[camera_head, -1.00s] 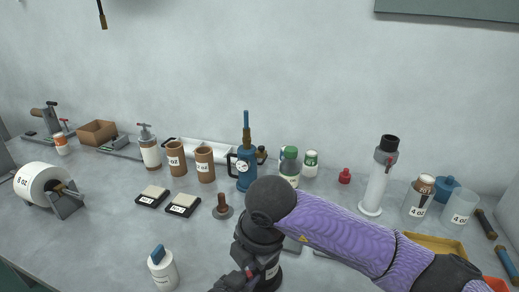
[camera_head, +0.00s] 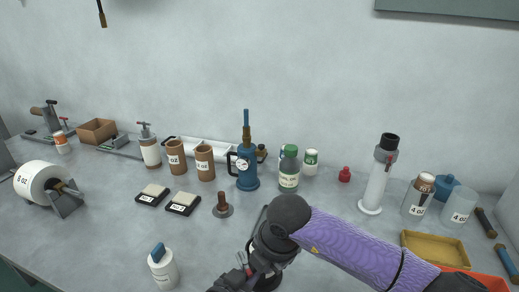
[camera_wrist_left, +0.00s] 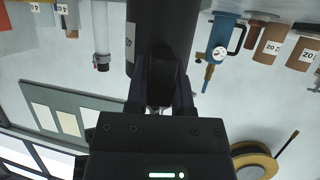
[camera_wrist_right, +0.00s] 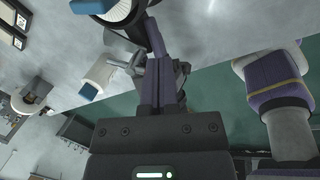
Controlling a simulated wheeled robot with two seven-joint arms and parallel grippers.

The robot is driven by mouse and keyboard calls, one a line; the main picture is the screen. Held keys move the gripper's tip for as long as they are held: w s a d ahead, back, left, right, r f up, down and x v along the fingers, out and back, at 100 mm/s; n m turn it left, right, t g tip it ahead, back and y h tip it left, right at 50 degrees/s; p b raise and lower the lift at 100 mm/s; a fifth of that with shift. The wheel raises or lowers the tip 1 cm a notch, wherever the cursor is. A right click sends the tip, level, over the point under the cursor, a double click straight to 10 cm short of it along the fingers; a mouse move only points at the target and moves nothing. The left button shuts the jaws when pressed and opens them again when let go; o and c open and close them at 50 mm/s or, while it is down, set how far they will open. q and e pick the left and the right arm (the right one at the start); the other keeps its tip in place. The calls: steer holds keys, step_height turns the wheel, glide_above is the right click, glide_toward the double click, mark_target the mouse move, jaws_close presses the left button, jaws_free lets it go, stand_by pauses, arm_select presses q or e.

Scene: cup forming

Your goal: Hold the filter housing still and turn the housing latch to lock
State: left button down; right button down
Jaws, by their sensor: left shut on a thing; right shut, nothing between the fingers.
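The filter housing appears as a dark cylinder with a pale label (camera_wrist_left: 165,35) in the left wrist view, between the fingers of my left gripper (camera_wrist_left: 160,95), which is shut on it. In the head view my left gripper (camera_head: 246,266) is low in the picture, crowded by dark arm parts that cover most of the housing. My right gripper (camera_wrist_right: 158,75) is shut and empty in the right wrist view. Just beyond its tips, a dark rim with a pale ribbed disc and a blue piece is cut off by the top edge. I cannot make out the latch or its angle.
A white bottle with a blue top (camera_head: 162,268) stands at the front left. Two small scales (camera_head: 183,204) and a brown tamper (camera_head: 222,207) lie behind it. A blue pump (camera_head: 246,170) and a green-capped bottle (camera_head: 289,170) stand further back. A yellow tray (camera_head: 435,248) is right.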

mark_target(251, 273)
steer(key=shift+f, duration=0.25)
steer(key=shift+w+a, duration=0.2)
steer(key=shift+a, duration=0.35)
stand_by(0.8)
steer(key=shift+s+a, duration=0.15)
steer(key=shift+s, duration=0.1)
stand_by(0.3)
steer(key=shift+s+a, duration=0.3)
steer(key=shift+s+a, duration=0.3)
steer(key=shift+a, duration=0.1)
steer(key=shift+a, duration=0.15)
steer(key=shift+s, duration=0.2)
